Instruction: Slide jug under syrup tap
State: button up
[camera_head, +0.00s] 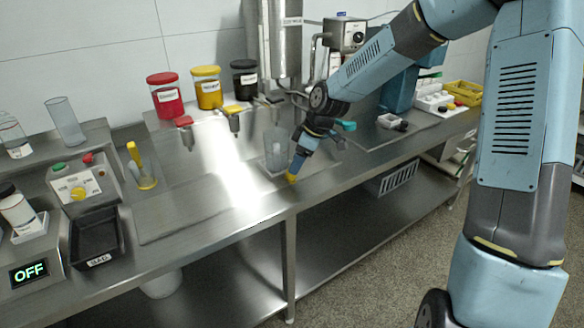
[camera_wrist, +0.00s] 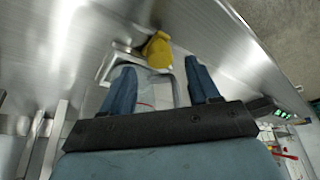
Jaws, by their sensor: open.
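A clear jug (camera_head: 276,150) stands on the steel counter in the head view, right of the taps' middle. My gripper (camera_head: 294,168) is beside its right side and points down. In the wrist view my gripper (camera_wrist: 162,76) is open, its two fingers apart. A yellow piece (camera_wrist: 157,50) and a clear, frame-like shape lie near and between the fingertips; I cannot tell whether they touch. Taps hang below three jars: a red one (camera_head: 184,122), a grey one (camera_head: 234,116) and a dark one (camera_head: 274,98). The jar labels are too small to read, so the syrup tap is not identifiable.
Red-lidded (camera_head: 166,96), yellow-lidded (camera_head: 207,88) and black-lidded (camera_head: 245,80) jars line the back. A yellow-handled clear cup (camera_head: 143,170), a control box (camera_head: 81,186) and a black tray (camera_head: 97,238) stand left. The counter front between is bare.

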jog(key=v, duration=1)
jog(key=shift+s+d+r, duration=0.1)
jog(key=shift+d, duration=0.1)
jog(key=s+d+r+m+t+h, duration=0.1)
jog(key=s+d+r+m, duration=0.3)
jog(key=s, duration=0.5)
jog(key=s+d+r+m+t+h, duration=0.2)
jog(key=s+d+r+m, duration=0.2)
jog(key=s+d, duration=0.5)
jog(key=s+d+r+m+t+h, duration=0.1)
jog(key=s+d+r+m, duration=0.4)
jog(key=s+m, duration=0.3)
jog(key=s+d, duration=0.1)
jog(key=s, duration=0.1)
jog(key=shift+s+d+t, duration=0.2)
jog(key=shift+s+t, duration=0.15)
jog(key=shift+t, duration=0.05)
